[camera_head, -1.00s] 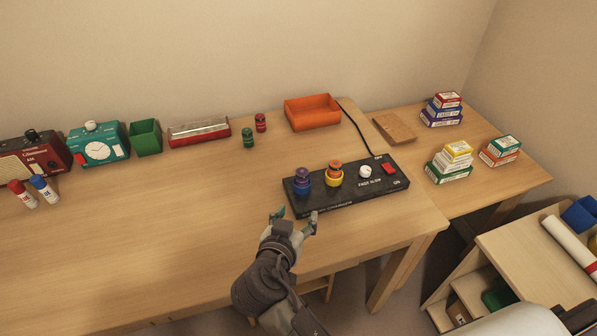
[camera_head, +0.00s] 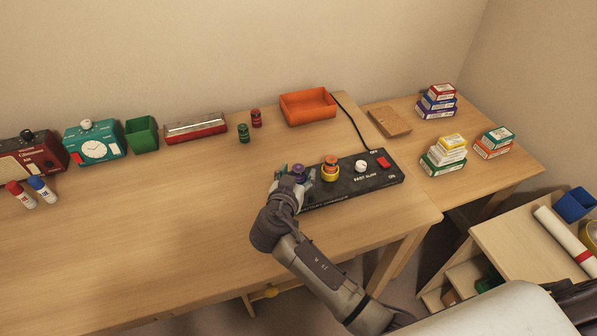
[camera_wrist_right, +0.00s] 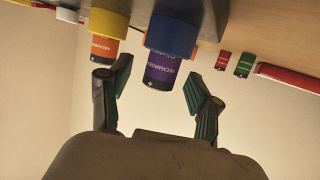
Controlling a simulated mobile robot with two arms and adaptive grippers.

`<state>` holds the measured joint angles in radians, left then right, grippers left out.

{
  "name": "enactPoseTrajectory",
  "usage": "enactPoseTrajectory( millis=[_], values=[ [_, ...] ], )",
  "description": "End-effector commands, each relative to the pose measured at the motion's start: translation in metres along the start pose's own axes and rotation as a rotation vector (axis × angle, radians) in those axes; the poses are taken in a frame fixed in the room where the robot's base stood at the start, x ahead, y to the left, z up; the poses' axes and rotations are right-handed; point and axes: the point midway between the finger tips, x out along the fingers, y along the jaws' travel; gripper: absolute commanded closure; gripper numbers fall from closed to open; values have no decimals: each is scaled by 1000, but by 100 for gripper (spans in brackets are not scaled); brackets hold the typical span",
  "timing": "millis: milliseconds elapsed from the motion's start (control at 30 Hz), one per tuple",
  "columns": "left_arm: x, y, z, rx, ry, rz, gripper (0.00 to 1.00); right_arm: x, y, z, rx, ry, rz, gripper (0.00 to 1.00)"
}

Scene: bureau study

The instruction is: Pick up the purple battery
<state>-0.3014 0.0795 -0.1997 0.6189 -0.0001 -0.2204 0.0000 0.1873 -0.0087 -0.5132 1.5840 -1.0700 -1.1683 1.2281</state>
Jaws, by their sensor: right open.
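The purple battery (camera_wrist_right: 163,68) sits upright in a blue round holder (camera_wrist_right: 172,36) on the black charger (camera_head: 345,183). In the head view the purple battery (camera_head: 298,169) shows at the charger's left end, partly hidden by my right gripper (camera_head: 293,178). In the wrist view my right gripper (camera_wrist_right: 155,88) is open, with one finger on each side of the purple battery and apart from it. The orange battery (camera_wrist_right: 103,48) stands beside it in a yellow holder (camera_wrist_right: 110,23), just outside one finger. My left gripper is not in view.
Green (camera_head: 243,133) and red (camera_head: 256,118) batteries stand behind on the desk. An orange tray (camera_head: 308,106), a green bin (camera_head: 142,135) and a red-and-silver box (camera_head: 195,127) line the back. The desk's left front (camera_head: 120,240) is clear.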

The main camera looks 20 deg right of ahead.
Motion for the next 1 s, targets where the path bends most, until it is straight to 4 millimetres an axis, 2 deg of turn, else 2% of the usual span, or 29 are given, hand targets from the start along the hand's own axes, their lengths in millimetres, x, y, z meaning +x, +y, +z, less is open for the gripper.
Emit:
enactPoseTrajectory(
  millis=[133, 367, 467, 767, 1000],
  values=[
    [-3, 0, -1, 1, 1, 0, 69, 15, 0, 0, -1, -1, -1, 37],
    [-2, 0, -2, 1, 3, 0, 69, 17, 0, 1, 1, -1, -1, 37],
    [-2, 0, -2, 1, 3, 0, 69, 17, 0, 1, 0, -1, -1, 50],
    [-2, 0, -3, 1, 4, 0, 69, 16, 0, 1, 0, -1, -1, 100],
    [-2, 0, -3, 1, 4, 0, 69, 16, 0, 0, 0, 0, -1, 100]
  ],
)
